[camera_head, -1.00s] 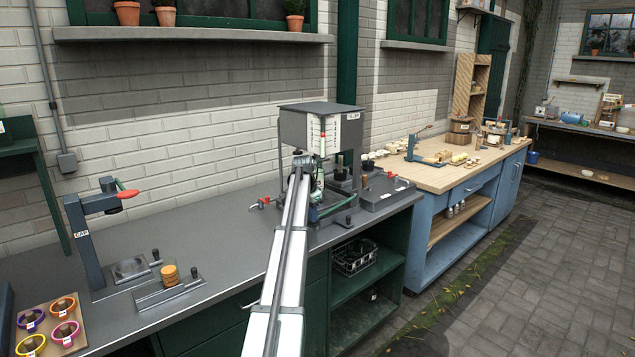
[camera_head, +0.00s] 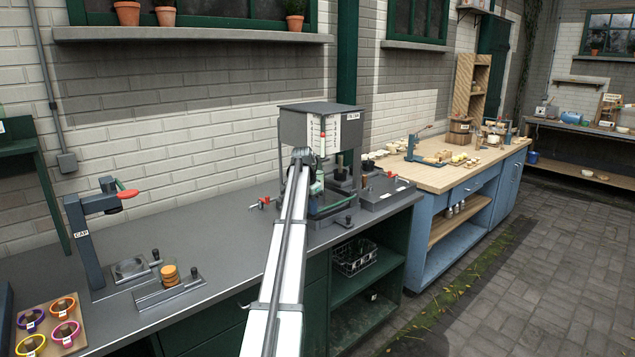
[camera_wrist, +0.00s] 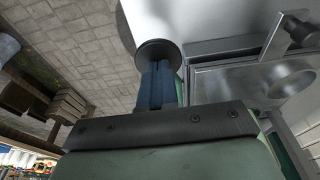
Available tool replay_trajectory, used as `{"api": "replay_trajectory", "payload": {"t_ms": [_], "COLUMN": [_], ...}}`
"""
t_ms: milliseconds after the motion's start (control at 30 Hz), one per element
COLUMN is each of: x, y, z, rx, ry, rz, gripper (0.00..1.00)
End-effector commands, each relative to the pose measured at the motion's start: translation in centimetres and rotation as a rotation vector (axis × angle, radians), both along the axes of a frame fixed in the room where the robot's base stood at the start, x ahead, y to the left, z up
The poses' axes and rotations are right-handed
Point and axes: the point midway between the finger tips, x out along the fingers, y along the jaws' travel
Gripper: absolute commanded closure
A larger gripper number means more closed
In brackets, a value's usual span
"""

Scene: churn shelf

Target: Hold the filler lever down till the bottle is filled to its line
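The filler (camera_head: 310,123) is a grey box on posts at the back of the grey bench. Its white front panel (camera_head: 316,135) carries a small red mark. My arm reaches up to its front and hides much of what is below the box, so I cannot make out the lever, the bottle or its fill level. In the wrist view, the blue fingers of my gripper (camera_wrist: 161,75) are together, with nothing visible between them. Their tips are at a dark round disc (camera_wrist: 156,50); I cannot tell whether they touch it or what it belongs to.
A capping stand with a red handle (camera_head: 127,194) stands at the left of the bench. Caps in a tray (camera_head: 75,346) sit at the front left. A wire crate (camera_head: 354,262) is on the shelf below.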

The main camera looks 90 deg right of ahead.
Motion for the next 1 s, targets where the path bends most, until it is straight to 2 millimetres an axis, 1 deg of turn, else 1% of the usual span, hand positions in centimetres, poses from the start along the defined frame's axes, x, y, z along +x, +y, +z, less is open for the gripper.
{"api": "replay_trajectory", "payload": {"t_ms": [267,667,1000], "x": [0.0,0.0,0.0], "y": [0.0,0.1,0.2], "z": [0.1,2.3,2.4], "rx": [0.001,-0.001,0.001], "ry": [-0.001,-0.001,-0.001], "rz": [0.0,0.0,0.0], "gripper": [1.0,1.0,1.0]}}
